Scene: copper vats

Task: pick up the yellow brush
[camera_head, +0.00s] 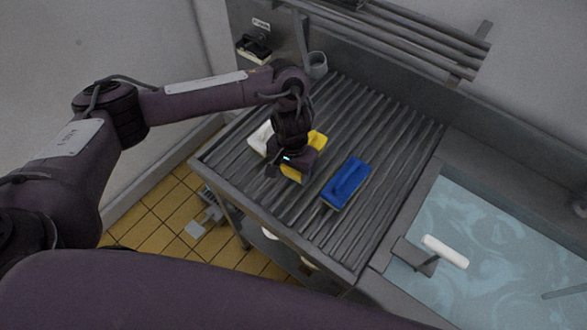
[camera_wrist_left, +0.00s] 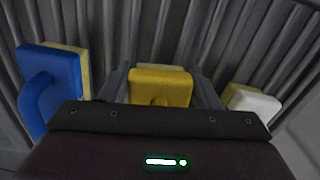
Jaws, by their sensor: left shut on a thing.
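The yellow brush (camera_head: 317,140) is on the grey ribbed drainboard, mostly covered by my left gripper in the head view. It also shows in the left wrist view (camera_wrist_left: 160,88), between the two fingers. My left gripper (camera_head: 291,168) points down and is shut on the yellow brush. I cannot tell whether the brush is lifted off the ribs. A blue brush (camera_head: 347,182) lies to its right, and a white brush (camera_head: 262,137) lies close on its left. My right gripper is not in view.
The ribbed drainboard (camera_head: 345,243) has free room in front of the blue brush. A water-filled sink (camera_head: 480,225) with a white-handled fitting (camera_head: 446,251) is at right. A grey cup (camera_head: 317,65) and a slatted rack (camera_head: 400,35) stand at the back.

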